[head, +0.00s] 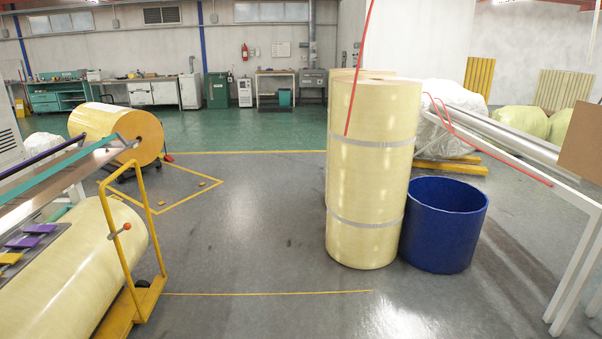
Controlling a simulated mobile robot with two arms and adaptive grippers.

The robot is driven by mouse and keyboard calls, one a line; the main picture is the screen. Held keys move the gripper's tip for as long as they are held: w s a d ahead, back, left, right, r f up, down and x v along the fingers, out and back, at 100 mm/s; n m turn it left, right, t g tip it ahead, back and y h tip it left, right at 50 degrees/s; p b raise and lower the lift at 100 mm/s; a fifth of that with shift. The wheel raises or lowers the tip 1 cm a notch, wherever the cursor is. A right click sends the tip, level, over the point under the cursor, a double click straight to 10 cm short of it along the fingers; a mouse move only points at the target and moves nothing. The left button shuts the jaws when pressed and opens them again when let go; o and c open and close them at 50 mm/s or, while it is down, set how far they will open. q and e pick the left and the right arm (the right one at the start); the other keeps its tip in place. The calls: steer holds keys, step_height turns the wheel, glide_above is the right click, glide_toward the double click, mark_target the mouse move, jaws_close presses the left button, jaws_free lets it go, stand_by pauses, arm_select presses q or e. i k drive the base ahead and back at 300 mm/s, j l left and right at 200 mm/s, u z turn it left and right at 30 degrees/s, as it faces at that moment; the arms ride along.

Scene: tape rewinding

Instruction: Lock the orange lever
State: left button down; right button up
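A small lever with an orange knob (126,227) shows at the left in the head view. It sits on the upright of a yellow cart frame (122,246), beside a large cream roll (85,262). The lever is small, and I cannot tell whether it is locked. Neither of my grippers is in view.
A tall cream roll (372,180) and a blue bin (444,226) stand right of centre. An orange-yellow roll (118,132) lies farther back at the left. A white-legged table (582,245) is at the right. The grey floor (250,240) in the middle is clear.

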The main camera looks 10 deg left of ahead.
mark_target(127, 226)
steer(key=i+j, duration=0.2)
steer(key=j, duration=0.2)
steer(key=i+j, duration=0.15)
steer(key=j, duration=0.25)
steer(key=i+j, duration=0.2)
steer(key=j, duration=0.2)
steer(key=i+j, duration=0.2)
steer(key=j, duration=0.25)
